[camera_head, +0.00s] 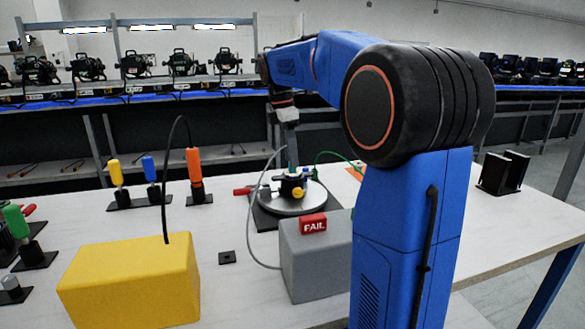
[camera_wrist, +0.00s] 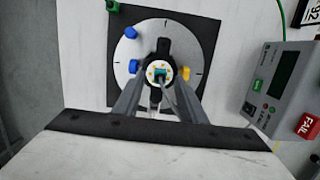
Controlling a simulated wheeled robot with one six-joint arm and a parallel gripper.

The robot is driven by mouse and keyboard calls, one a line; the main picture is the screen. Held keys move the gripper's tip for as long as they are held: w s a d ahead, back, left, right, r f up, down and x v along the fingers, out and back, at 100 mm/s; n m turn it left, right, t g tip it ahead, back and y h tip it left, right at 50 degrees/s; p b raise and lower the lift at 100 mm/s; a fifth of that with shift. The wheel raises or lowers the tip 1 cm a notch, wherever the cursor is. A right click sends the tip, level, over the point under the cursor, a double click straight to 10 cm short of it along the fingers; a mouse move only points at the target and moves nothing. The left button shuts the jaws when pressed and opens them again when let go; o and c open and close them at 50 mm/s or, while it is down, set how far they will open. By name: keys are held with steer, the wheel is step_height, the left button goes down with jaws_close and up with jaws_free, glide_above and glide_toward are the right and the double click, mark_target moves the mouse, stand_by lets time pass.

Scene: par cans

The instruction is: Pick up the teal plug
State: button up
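The teal plug (camera_head: 292,156) stands upright at the middle of the round grey turntable (camera_head: 292,207) in the head view. In the wrist view the teal plug (camera_wrist: 160,72) shows as a small patch in the centre of a pale ring with yellow dots, on a dark fixture. My gripper (camera_wrist: 160,80) points down at it. Its two grey fingers are apart, one on each side of the ring. In the head view my gripper (camera_head: 290,122) is directly above the plug. I cannot tell exactly how far the fingertips are from the plug.
A grey tester box (camera_head: 318,262) with a red FAIL sign stands in front of the turntable. A yellow box (camera_head: 130,280) with a black cable is at left. Yellow, blue and orange handled tools (camera_head: 195,175) stand behind it. A green cable (camera_head: 335,155) runs right of the fixture.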

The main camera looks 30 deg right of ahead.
steer(key=shift+d+f, duration=0.15)
steer(key=shift+f, duration=0.9)
jaws_close()
